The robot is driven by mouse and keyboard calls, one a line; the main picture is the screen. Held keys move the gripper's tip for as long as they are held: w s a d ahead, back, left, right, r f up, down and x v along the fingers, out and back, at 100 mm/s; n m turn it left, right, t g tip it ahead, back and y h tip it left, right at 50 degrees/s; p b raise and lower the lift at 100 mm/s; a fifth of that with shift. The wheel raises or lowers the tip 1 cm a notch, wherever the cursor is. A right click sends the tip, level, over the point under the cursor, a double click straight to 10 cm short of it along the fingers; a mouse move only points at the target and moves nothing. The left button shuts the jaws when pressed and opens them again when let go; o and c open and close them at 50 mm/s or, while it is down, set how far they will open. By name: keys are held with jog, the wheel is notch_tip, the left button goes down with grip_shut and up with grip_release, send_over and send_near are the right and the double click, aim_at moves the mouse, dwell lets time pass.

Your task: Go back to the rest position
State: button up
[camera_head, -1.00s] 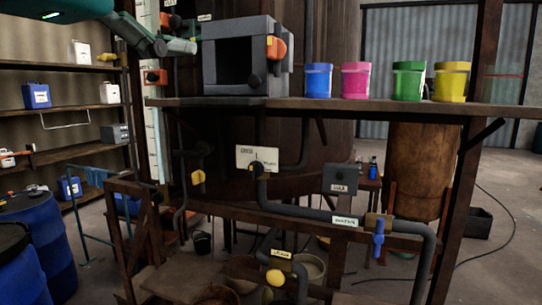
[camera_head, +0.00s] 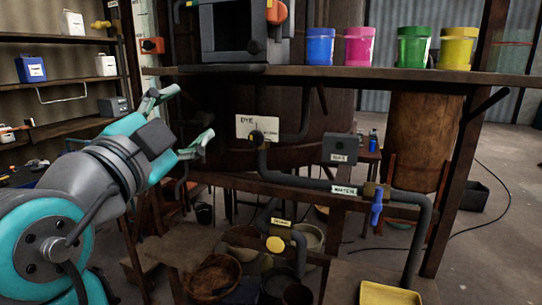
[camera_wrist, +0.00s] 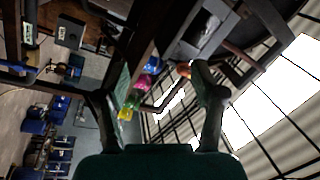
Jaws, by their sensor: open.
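My gripper (camera_head: 182,128) is in the left half of the head view, at the end of my teal and grey arm. Its two fingers are spread apart and nothing is between them. It is left of the white dye label (camera_head: 257,128) and below the level of the shelf (camera_head: 350,76), in front of the dark vat. In the wrist view my gripper (camera_wrist: 158,105) also shows with its fingers wide apart. The coloured cups lie beyond them, and the picture is turned on its side. No object is held.
Blue (camera_head: 320,46), pink (camera_head: 359,46), green (camera_head: 413,47) and yellow (camera_head: 457,48) cups stand on the shelf beside a grey box (camera_head: 230,32). A pipe with a blue-handled valve (camera_head: 377,207) runs below. A yellow tray (camera_head: 390,294) is at the bottom. Storage shelves (camera_head: 70,82) stand at left.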

jog(key=w+d+f+n+y, duration=0.25)
jog(key=f+n, duration=0.25)
jog(key=f, duration=0.7)
jog(key=w+d+f+n+y, duration=0.2)
jog(key=w+f+n, duration=0.15)
jog(key=f, duration=0.85)
jog(key=s+d+f+n+g+y, duration=0.1)
jog(key=s+d+f+n, duration=0.3)
jog(key=f, duration=0.6)
jog(key=s+d+f+n+y, duration=0.2)
jog(key=s+d+f, duration=0.3)
jog(key=f, duration=0.5)
jog(key=s+d+f+n+g, duration=0.1)
jog(key=s+d+f, duration=0.5)
jog(key=s, duration=0.2)
jog(key=s+d+f+n+g, duration=0.1)
jog(key=s+d+f+g, duration=0.1)
jog(key=s+d+f, duration=0.45)
jog(key=s+d+r+m+h, duration=0.1)
jog(key=s+d, duration=0.1)
jog(key=s, duration=0.9)
jog(key=s+d+r+m+h, duration=0.1)
jog(key=s+d, duration=0.1)
jog(key=s, duration=0.9)
jog(key=shift+d+g, duration=0.35)
jog(key=shift+g, duration=0.05)
